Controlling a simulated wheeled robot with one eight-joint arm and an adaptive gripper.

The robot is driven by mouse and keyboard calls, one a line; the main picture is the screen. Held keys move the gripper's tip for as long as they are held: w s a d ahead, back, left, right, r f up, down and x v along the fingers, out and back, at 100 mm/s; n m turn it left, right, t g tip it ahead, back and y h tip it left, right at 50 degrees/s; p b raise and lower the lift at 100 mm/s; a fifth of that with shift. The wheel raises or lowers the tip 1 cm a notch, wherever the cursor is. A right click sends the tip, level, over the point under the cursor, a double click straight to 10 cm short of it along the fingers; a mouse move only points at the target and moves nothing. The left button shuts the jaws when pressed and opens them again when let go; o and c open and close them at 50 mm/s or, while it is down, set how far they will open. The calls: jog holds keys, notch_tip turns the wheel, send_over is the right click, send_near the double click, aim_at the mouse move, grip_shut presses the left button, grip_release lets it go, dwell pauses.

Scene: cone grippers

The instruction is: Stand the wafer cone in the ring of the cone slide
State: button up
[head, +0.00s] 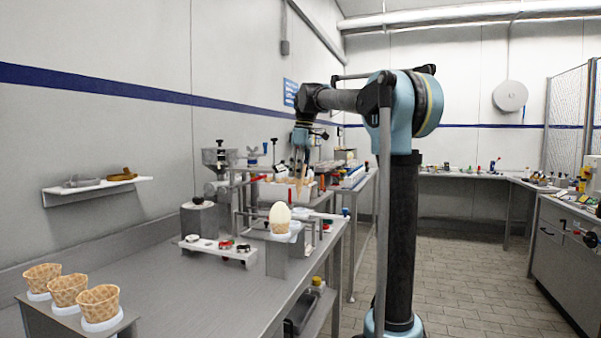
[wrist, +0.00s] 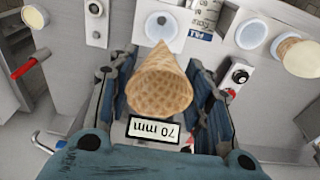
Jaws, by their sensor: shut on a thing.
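My gripper (head: 301,158) hangs point-down above the far end of the bench. In the wrist view my gripper (wrist: 160,85) is shut on the wafer cone (wrist: 160,88), with one blue ribbed finger on each side. The cone is tan with a waffle pattern; its narrow end points away from the camera, toward the top of the picture. In the head view a small tan pointed piece of the cone (head: 299,181) shows below the fingers. A pale round ring-like part (wrist: 157,27) lies just beyond the tip in the wrist view. I cannot tell whether the tip is inside it.
A stand with a cream-topped cone (head: 280,220) is nearer on the bench. Three wafer cups (head: 68,289) stand at the front left. A low white rack (head: 216,250) holds small items. A 70 mm label (wrist: 156,130) and a red-handled lever (wrist: 24,68) show in the wrist view.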

jog(key=shift+w+d, duration=0.15)
jog(key=shift+w, duration=0.05)
jog(key=shift+d, duration=0.1)
jog(key=shift+s+f, duration=0.1)
jog(key=shift+f, duration=1.85)
notch_tip(320, 180, down, 8)
dwell(3.3)
jog(key=o, duration=0.8)
jog(key=r, duration=0.4)
jog(key=d+r, duration=0.1)
jog(key=r, duration=0.6)
jog(key=shift+s+d+r, duration=0.15)
jog(key=shift+s+r, duration=0.1)
jog(key=shift+r, duration=0.1)
